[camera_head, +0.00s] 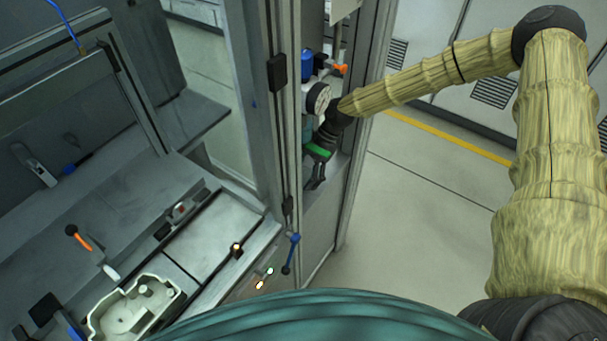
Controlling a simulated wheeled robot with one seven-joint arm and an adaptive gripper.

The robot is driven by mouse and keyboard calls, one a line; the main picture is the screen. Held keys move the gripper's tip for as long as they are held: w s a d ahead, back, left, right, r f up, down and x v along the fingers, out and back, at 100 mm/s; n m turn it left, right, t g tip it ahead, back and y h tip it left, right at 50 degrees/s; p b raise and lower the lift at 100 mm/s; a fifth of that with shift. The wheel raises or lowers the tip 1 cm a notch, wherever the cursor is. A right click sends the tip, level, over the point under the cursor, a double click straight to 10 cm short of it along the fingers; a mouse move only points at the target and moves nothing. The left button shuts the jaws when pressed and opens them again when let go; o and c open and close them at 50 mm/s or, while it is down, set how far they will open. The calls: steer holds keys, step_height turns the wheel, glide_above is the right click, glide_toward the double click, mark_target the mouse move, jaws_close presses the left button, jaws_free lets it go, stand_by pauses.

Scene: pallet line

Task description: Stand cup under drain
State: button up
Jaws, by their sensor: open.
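My gripper (316,184) is dark with a green band and reaches into a narrow open bay of the grey cabinet (319,240), pointing down. It is open; its fingers are small and dark here, and I cannot make out anything between them. Just above my wrist is a round white-faced gauge (318,98). A small valve with an orange handle (340,70) is above and to the right of the gauge. I cannot pick out the cup or the drain outlet; my wrist and the cabinet frame cover part of the bay.
A cabinet post (281,120) stands close left of my gripper. A blue-handled lever (291,253) sticks out below. At lower left a workbench holds a pale cast housing (130,310) and an orange-handled lever (79,237). The floor (400,230) right of the cabinet is clear.

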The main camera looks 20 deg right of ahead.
steer(key=b+v, duration=0.2)
steer(key=v, duration=0.5)
steer(key=shift+b, duration=0.35)
steer(key=shift+r, duration=0.1)
steer(key=shift+c, duration=0.4)
stand_by(0.5)
